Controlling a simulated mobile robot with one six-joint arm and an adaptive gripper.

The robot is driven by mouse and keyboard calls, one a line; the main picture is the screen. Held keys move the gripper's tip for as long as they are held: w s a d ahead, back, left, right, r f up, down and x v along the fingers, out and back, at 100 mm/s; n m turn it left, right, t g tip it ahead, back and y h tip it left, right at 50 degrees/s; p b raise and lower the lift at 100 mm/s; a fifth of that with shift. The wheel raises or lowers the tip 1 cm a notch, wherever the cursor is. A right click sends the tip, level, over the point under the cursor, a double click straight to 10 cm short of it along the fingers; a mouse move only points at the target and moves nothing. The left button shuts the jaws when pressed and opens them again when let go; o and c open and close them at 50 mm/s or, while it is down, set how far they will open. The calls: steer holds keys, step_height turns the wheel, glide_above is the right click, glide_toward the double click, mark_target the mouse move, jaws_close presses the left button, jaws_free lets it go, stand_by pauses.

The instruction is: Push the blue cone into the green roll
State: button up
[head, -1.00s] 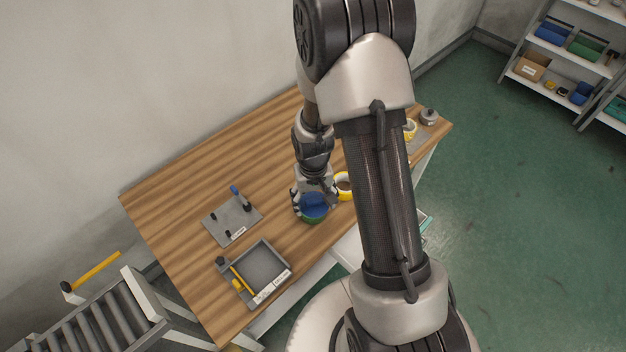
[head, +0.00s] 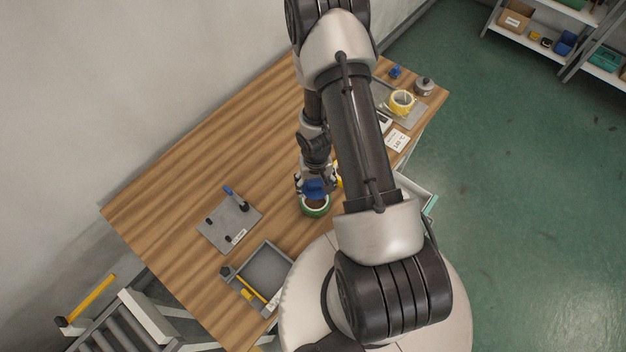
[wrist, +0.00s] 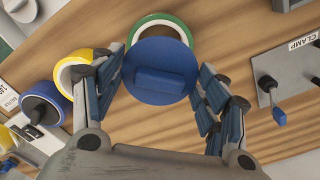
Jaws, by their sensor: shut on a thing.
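The blue cone (head: 317,188) is held in my gripper (head: 312,182). In the wrist view, its flat round blue face (wrist: 143,58) with a raised block lies between the fingers of my gripper (wrist: 160,82), which are shut on it. The green roll (head: 318,212) lies on the wooden table just in front of the gripper. In the wrist view, the green roll (wrist: 161,17) shows behind the cone, with its pale core partly uncovered. The cone covers its near part and is off-centre from its hole. The cone's underside is hidden; its height over the roll is unclear.
A yellow roll (wrist: 72,72) stands close beside the gripper. A grey clamp plate (head: 222,232) lies left of the green roll, with a grey tray (head: 265,256) nearer. Another yellow roll (head: 402,102) is at the far right. The table's left part is clear.

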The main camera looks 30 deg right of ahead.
mark_target(315, 189)
steer(key=shift+s+f+b, duration=0.1)
steer(key=shift+f+b, duration=0.25)
steer(key=shift+f, duration=0.2)
steer(key=shift+f+b, duration=0.4)
steer(key=shift+f, duration=0.05)
steer(key=shift+f, duration=0.1)
steer(key=shift+f+b, duration=1.15)
steer(key=shift+b, duration=0.3)
steer(key=shift+f, duration=0.2)
steer(key=shift+f+b, duration=0.7)
steer(key=shift+b, duration=0.15)
steer(key=shift+f, duration=0.15)
steer(key=shift+f+b, duration=0.25)
steer(key=shift+b, duration=0.15)
